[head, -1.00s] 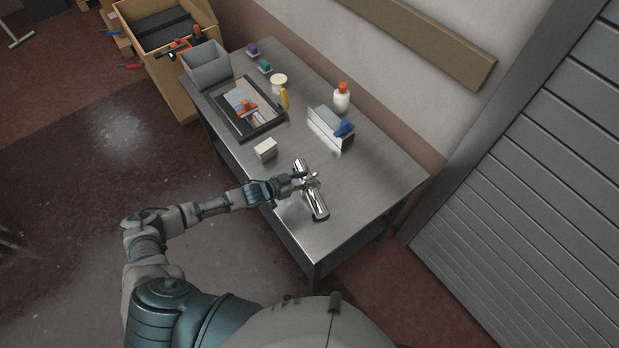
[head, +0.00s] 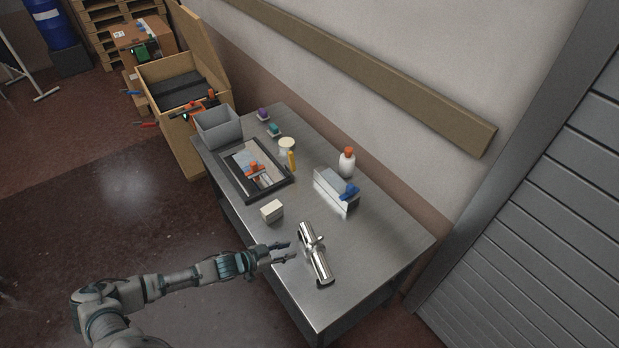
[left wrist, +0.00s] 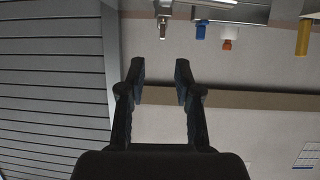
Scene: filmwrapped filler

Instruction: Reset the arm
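My left gripper (head: 281,253) is open and empty at the front edge of the metal table, just left of a shiny metal cylinder with a side fitting (head: 316,252) that lies on the table. In the left wrist view my two dark fingers (left wrist: 160,82) are spread apart with nothing between them, and the wall shows beyond. My left arm reaches in from the lower left of the head view. My right gripper is in neither view.
The metal table (head: 375,250) holds a small cream block (head: 272,211), a framed tray (head: 284,185), a grey bin (head: 217,127), a silver box (head: 331,195) and a white bottle (head: 346,163). A wooden crate (head: 187,146) stands at the far end. A shutter (head: 560,230) is at right.

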